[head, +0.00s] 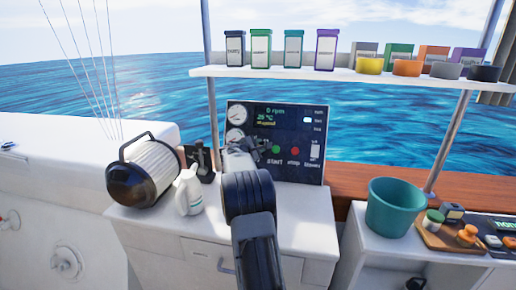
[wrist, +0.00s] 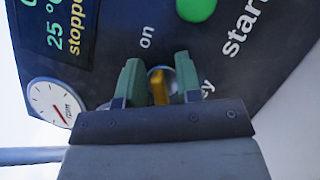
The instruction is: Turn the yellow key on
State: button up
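The yellow key (wrist: 159,90) sits in a round silver lock on the dark engine panel (head: 308,145). My gripper (wrist: 158,78) is at the lock, with one green fingertip on each side of the key. A narrow gap shows between each finger and the key, so the gripper looks open around it. The word "on" is printed above the lock in the wrist view, and a partly hidden label is at its lower right. The panel display (wrist: 55,30) reads "stopped". In the head view my gripper (head: 243,147) hides the key.
A green start button (head: 276,149) and a red stop button (head: 295,151) are right of my gripper. A throttle lever (head: 198,160), a white bottle (head: 188,192) and a large lamp-like cylinder (head: 146,172) stand left. A teal bucket (head: 394,208) is at right.

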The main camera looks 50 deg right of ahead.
jog(key=shift+o, duration=0.4)
jog(key=shift+w+a, duration=0.15)
jog(key=shift+a, duration=0.05)
jog(key=v, duration=1.3)
jog(key=shift+a+b, duration=0.35)
jog(key=shift+r, duration=0.15)
